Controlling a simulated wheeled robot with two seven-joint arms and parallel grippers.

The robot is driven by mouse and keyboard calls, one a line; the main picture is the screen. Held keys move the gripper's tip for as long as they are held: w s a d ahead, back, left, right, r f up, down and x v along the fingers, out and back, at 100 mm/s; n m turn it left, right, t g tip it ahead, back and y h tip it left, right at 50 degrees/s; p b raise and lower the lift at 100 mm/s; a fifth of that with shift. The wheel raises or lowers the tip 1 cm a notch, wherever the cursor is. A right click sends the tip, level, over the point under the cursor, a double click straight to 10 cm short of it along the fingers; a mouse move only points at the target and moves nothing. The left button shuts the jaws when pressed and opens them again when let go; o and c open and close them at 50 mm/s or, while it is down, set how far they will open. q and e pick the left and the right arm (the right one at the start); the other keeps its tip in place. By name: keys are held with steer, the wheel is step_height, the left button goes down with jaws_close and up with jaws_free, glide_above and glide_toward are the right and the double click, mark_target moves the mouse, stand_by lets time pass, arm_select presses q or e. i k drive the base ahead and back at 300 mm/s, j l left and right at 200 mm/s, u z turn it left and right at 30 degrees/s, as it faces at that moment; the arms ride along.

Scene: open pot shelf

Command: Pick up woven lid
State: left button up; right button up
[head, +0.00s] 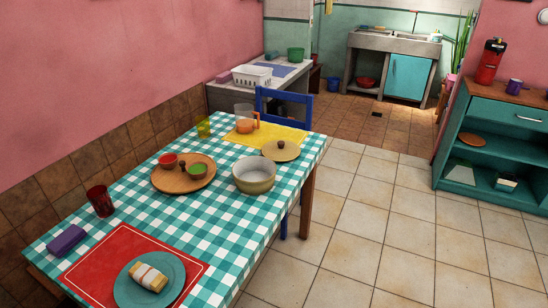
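Neither of my grippers shows in the head view.
The teal and white checked table (215,223) also bears a wooden tray with bowls (160,183), a glass pitcher (244,117), a red tumbler (101,201) and a plate (137,284). A blue chair (303,112) stands behind it. The tiled floor (385,230) at right is clear.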

mark_target(280, 151)
steer(key=i+l+u, duration=0.1)
steer(key=u, duration=0.3)
steer(key=i+l+u, duration=0.1)
steer(key=u, duration=0.25)
steer(key=i+l+u, duration=0.15)
steer(key=l, duration=0.3)
steer(key=i+l+u, duration=0.2)
steer(key=l, duration=0.25)
steer(key=l+u, duration=0.15)
steer(key=l, duration=0.3)
steer(key=i+l, duration=0.1)
steer(key=l, duration=0.45)
steer(key=i+l, duration=0.15)
steer(key=l, duration=0.35)
steer(key=i+l+u, duration=0.1)
steer(key=l, duration=0.45)
steer(key=i+l, duration=0.1)
steer(key=l, duration=0.45)
steer(key=i+l, duration=0.1)
steer(key=l, duration=0.45)
